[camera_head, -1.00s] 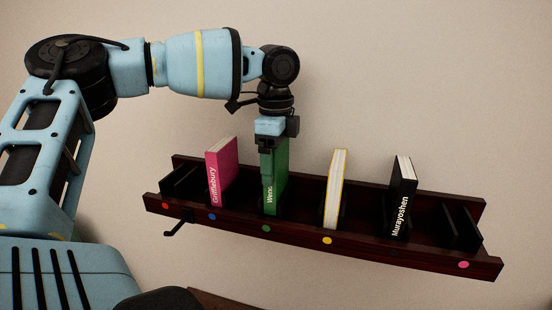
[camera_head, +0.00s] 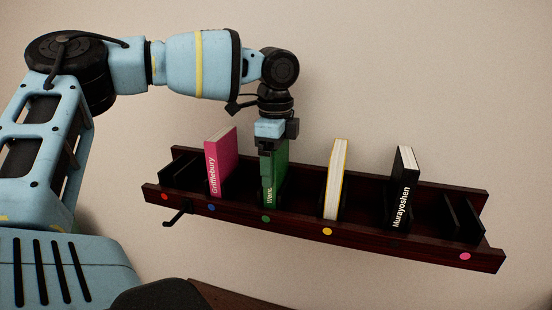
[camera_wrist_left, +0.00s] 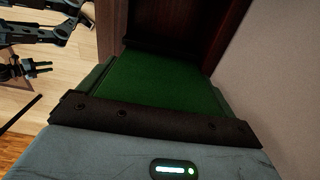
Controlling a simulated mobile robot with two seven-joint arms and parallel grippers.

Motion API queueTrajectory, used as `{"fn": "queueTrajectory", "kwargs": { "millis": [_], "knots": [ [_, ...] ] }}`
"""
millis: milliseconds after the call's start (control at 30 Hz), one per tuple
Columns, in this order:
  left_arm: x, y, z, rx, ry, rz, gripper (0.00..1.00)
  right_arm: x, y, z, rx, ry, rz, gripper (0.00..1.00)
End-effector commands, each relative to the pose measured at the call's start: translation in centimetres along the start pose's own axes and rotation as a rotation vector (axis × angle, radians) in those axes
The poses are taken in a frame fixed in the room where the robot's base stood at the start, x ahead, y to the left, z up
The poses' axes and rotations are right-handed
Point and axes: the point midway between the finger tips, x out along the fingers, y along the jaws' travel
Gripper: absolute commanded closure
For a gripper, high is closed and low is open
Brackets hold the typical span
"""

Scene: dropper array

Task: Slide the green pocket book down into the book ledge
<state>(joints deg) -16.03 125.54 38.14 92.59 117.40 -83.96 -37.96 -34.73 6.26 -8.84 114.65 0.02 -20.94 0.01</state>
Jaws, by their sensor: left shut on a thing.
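The green pocket book (camera_head: 280,172) stands upright, its lower part down in the dark wooden book ledge (camera_head: 297,225) on the wall, behind the green dot. My left gripper (camera_head: 271,150) is above the ledge and shut on the upper part of the book. The book's lower end is hidden by the ledge's front rail. In the left wrist view the green cover (camera_wrist_left: 160,85) runs from the gripper pad toward the dark ledge (camera_wrist_left: 185,22).
A pink book (camera_head: 222,162) stands left of the green one. A yellow-edged book (camera_head: 336,180) and a black book (camera_head: 404,190) stand to the right. Black dividers stand at both ends. Dark mechanical parts (camera_wrist_left: 25,68) I cannot identify show in the left wrist view.

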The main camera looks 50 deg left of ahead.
Motion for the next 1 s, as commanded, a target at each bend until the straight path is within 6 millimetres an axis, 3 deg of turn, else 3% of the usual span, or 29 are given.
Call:
{"fn": "queueTrajectory", "kwargs": {
  "millis": [433, 467, 533, 800, 1000],
  "knots": [
    [-0.1, 0.0, 0.0, 0.000, 0.001, -0.001, 0.39, 0.4, 0.1, -0.8, -0.003, 0.017, 0.002, 0.64],
    [-0.1, 0.0, 0.0, 0.000, 0.001, -0.001, 0.08, 0.4, 0.1, -0.9, -0.003, 0.017, 0.002, 0.64],
    [-0.1, 0.0, 0.0, 0.000, 0.001, -0.001, 0.00, 0.4, 0.1, -0.9, -0.003, 0.018, 0.002, 0.64],
    [-0.4, 0.0, 0.0, 0.000, 0.000, -0.001, 0.00, 0.3, 0.1, -0.7, -0.002, 0.014, 0.001, 0.64],
    [-2.9, 0.0, 0.0, -0.001, 0.001, -0.004, 0.00, 0.2, 0.1, -0.2, -0.001, 0.005, 0.000, 0.64]
  ]
}}
